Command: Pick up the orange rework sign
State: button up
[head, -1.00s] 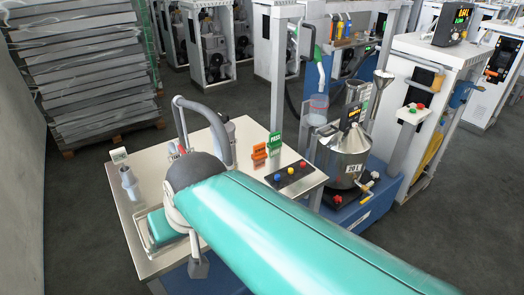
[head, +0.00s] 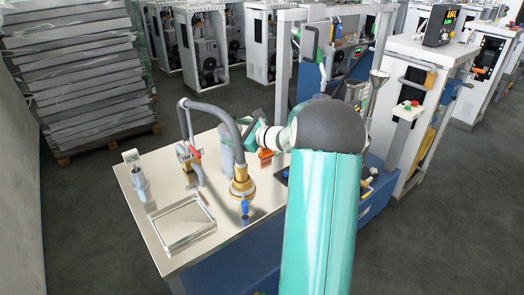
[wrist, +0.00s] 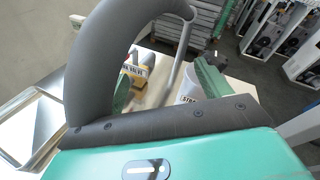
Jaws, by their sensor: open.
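A small part of the orange rework sign (head: 265,153) shows in the head view, at the back of the metal table (head: 165,165), beside and below my wrist. I cannot make the sign out in the wrist view. My gripper (head: 250,128) is near and above it at the far left end of my arm, partly hidden by the grey hose. In the wrist view my open gripper (wrist: 165,88) shows as two green fingers, with nothing seen held between them. The green PASS sign is hidden behind my arm.
On the table stand a curved grey hose (head: 215,108), a brass-based fitting (head: 242,187), a clear tray (head: 185,205) and a grey bottle (head: 140,183). A white lettered cup (wrist: 188,97) shows in the wrist view.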

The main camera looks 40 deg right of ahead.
aim_at(266, 149)
jog(key=s+d+f+m+t+h, duration=0.1)
jog(key=s+d+f+m+h, duration=0.2)
jog(key=d, duration=0.5)
jog(key=s+d+f+m+t+h, duration=0.1)
jog(key=d+f+m+h, duration=0.2)
jog(key=d+m, duration=0.35)
jog(key=shift+n, duration=0.65)
jog(key=f, duration=0.2)
jog(key=d+f, duration=0.1)
jog(key=f, duration=0.4)
jog(key=shift+w+d, duration=0.15)
jog(key=shift+d, duration=0.15)
jog(key=shift+w+f, duration=0.25)
jog(key=shift+w, duration=0.65)
jog(key=shift+w+d, duration=0.2)
jog(key=shift+w, duration=1.25)
jog(key=shift+w+d, duration=0.15)
jog(key=shift+w, duration=1.25)
jog(key=c, duration=1.1)
